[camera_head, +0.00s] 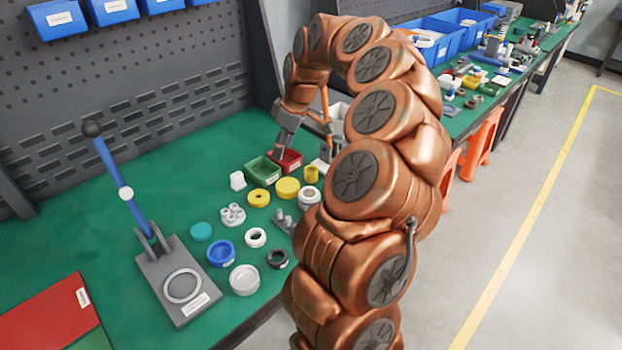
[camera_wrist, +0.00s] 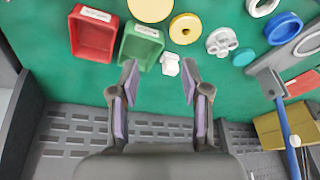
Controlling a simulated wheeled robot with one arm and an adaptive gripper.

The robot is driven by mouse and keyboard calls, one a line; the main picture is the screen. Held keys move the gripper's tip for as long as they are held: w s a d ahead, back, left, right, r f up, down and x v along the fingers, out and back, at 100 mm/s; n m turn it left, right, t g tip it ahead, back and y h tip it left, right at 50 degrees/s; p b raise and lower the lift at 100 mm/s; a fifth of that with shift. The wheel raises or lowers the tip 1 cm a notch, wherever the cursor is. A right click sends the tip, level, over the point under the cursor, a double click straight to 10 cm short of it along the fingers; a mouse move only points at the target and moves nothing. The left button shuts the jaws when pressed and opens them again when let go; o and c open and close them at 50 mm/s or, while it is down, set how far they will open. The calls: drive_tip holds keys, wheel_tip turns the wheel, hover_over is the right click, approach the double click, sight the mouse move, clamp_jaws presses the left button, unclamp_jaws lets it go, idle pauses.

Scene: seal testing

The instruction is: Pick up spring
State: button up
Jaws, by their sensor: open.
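I cannot make out a spring in either view. My gripper (camera_head: 303,140) is over the far part of the green bench, by the small red tray (camera_head: 287,160) and the green tray (camera_head: 262,170). In the wrist view my gripper (camera_wrist: 160,78) is open, with nothing between its fingers. A small white part (camera_wrist: 170,64) lies on the bench just beyond the fingertips, between them in the picture. It also shows in the head view (camera_head: 237,180). My arm hides part of the bench in the head view.
Yellow discs (camera_head: 287,188), a grey lobed part (camera_head: 232,215), a blue ring (camera_head: 221,252) and other rings lie close together. A lever press (camera_head: 180,280) with a blue handle stands at the left. A pegboard wall (camera_head: 150,100) rises behind the bench.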

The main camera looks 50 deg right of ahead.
approach(311, 170)
drive_tip(key=a, duration=0.2)
drive_tip(key=shift+m+h, duration=0.3)
drive_tip(key=shift+m, duration=0.1)
drive_tip(key=shift+s+p+x, duration=0.15)
drive_tip(key=shift+p+x, duration=0.15)
drive_tip(key=shift+x, duration=1.1)
drive_tip(key=shift+s+p+x, duration=0.15)
drive_tip(key=shift+p+x, duration=0.1)
drive_tip(key=shift+x, duration=1.1)
drive_tip(key=shift+s+p+x, duration=0.2)
drive_tip(key=shift+p+x, duration=0.1)
drive_tip(key=shift+x, duration=1.1)
drive_tip(key=shift+f, duration=0.1)
drive_tip(key=c, duration=0.8)
